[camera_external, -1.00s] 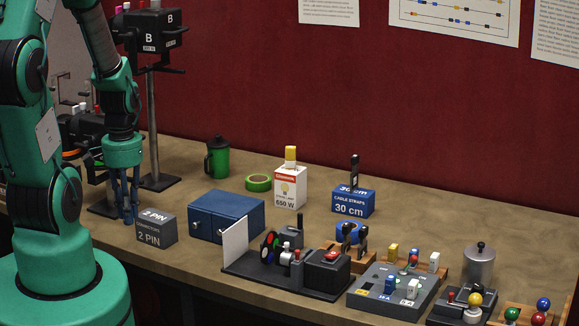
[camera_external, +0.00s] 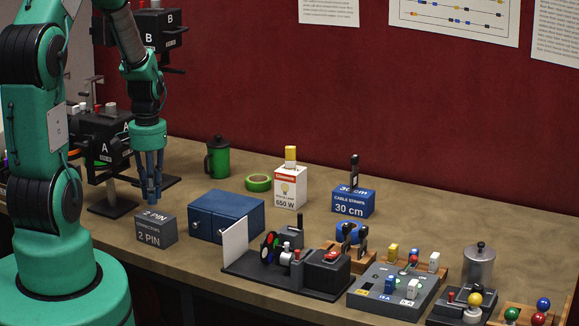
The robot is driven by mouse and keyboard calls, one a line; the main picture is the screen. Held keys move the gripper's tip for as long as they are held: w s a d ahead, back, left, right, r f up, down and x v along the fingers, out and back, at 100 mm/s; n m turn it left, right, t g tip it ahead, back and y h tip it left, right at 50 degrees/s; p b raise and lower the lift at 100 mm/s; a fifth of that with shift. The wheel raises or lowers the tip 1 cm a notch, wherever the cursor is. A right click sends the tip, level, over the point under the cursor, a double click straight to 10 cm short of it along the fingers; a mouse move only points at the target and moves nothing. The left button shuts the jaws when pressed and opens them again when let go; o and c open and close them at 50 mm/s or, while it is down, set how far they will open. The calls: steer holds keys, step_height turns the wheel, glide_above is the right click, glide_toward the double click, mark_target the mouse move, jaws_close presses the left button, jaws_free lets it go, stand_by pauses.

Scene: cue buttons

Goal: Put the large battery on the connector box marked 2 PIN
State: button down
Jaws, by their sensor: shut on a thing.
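The connector box (camera_external: 155,236) is a small dark grey block marked 2 PIN on its front and top, standing at the left of the bench. My gripper (camera_external: 154,195) points straight down just above the box's top. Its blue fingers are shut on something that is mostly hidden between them. I take it for the large battery, but its shape and colour cannot be made out. I cannot tell whether it touches the box top.
A blue drawer unit (camera_external: 232,217) stands close to the right of the box. A camera marked A (camera_external: 103,143) on a stand is behind left, and one marked B (camera_external: 149,40) stands higher. A green mug (camera_external: 217,159), lamp box (camera_external: 289,188) and cable strap box (camera_external: 353,202) stand further right.

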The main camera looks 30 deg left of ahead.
steer(key=shift+w+a, duration=0.15)
steer(key=shift+w, duration=0.3)
steer(key=shift+f, duration=1.75)
steer(key=shift+f, duration=0.15)
steer(key=c, duration=1.6)
jaws_free()
step_height(320, 180, up, 12)
steer(key=shift+r, duration=0.15)
